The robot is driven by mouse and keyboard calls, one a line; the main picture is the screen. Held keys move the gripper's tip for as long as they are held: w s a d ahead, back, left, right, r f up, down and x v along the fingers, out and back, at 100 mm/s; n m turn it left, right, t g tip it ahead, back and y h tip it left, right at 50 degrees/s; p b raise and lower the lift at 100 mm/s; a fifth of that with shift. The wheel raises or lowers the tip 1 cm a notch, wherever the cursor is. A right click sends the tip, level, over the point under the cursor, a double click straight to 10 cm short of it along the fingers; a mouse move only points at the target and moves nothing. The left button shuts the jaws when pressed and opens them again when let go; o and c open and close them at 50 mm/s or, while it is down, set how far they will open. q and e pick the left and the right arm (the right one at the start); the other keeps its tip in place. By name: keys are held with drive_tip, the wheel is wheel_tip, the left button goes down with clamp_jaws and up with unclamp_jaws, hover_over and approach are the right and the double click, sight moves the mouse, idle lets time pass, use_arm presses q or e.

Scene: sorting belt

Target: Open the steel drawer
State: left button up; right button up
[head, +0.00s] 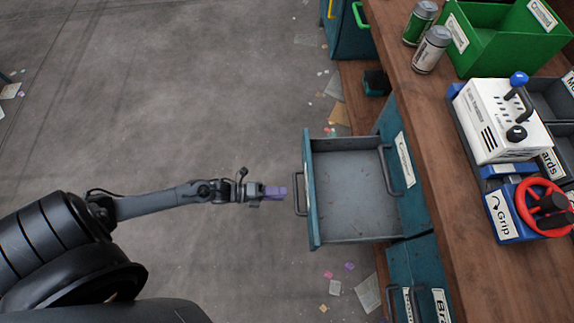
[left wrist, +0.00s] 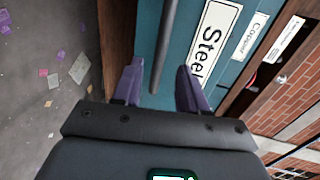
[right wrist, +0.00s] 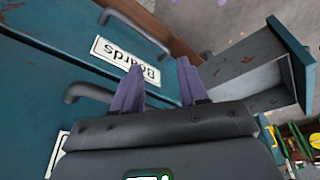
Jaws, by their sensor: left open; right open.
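The steel drawer stands pulled out of its cabinet, its empty grey tray (head: 345,170) in plain view. Its teal front (head: 311,215) carries a grey bar handle (head: 299,193). In the left wrist view the front bears a "Steel" label (left wrist: 213,42). My left gripper (head: 284,192) is open just outside the handle, with a small gap in the head view. In the left wrist view the handle bar (left wrist: 165,45) lies between the purple fingers (left wrist: 160,75). My right gripper (right wrist: 158,85) is open and empty, facing a closed drawer labelled "Boards" (right wrist: 125,60).
A closed drawer labelled "Copper" (left wrist: 250,36) sits behind the open one. A wooden bench (head: 440,150) holds cans (head: 432,50), a green bin (head: 510,45) and a white device (head: 500,120). The concrete floor (head: 200,100) left of the drawer is mostly clear, with paper scraps.

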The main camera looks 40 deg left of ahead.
use_arm(q)
drive_tip(key=p+v, duration=0.1)
drive_tip(key=v, duration=0.5)
drive_tip(key=shift+s+a+p, duration=0.2)
drive_tip(key=shift+a+p, duration=0.05)
drive_tip(key=shift+p, duration=0.1)
drive_tip(key=shift+r, duration=0.1)
